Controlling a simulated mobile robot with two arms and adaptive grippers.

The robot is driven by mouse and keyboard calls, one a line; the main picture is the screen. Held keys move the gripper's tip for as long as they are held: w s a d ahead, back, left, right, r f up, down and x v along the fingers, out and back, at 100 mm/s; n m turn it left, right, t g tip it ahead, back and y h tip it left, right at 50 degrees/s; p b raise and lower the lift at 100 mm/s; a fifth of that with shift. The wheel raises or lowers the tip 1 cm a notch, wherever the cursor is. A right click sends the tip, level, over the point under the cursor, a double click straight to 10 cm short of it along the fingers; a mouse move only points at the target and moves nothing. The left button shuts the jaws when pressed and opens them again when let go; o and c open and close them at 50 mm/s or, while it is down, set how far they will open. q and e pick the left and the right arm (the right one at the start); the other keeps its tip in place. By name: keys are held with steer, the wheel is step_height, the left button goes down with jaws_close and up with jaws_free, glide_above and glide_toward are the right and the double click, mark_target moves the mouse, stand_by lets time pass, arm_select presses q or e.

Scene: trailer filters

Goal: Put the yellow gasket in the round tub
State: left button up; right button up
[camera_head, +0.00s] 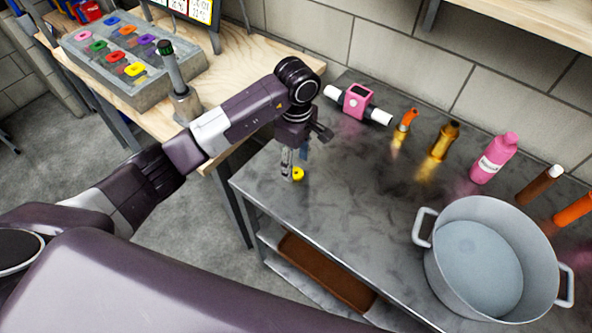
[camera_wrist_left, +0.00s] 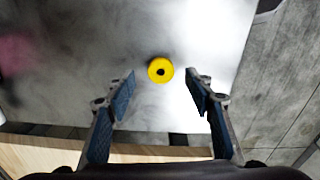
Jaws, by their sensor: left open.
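The yellow gasket (camera_head: 298,174) lies flat on the metal table, a small ring with a dark center hole. In the left wrist view the gasket (camera_wrist_left: 160,70) sits a little beyond and between my fingertips. My left gripper (camera_head: 293,170) points down just beside and above it; its two blue-padded fingers (camera_wrist_left: 160,78) are apart with nothing between them. The round tub (camera_head: 428,262) is a grey metal pot with two side handles at the table's right front, and it looks empty. My right gripper is not in view.
Along the back of the metal table (camera_head: 345,215) stand a pink device (camera_head: 357,101), a pink bottle (camera_head: 495,158) and several other bottles. A wooden table to the left holds a grey tray (camera_head: 90,58) of colored rings. The table between gasket and tub is clear.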

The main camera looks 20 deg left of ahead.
mark_target(296, 174)
arm_select(q)
steer(key=shift+f, duration=1.4)
steer(key=shift+c, duration=0.6)
steer(key=c, duration=0.8)
steer(key=shift+r, duration=0.1)
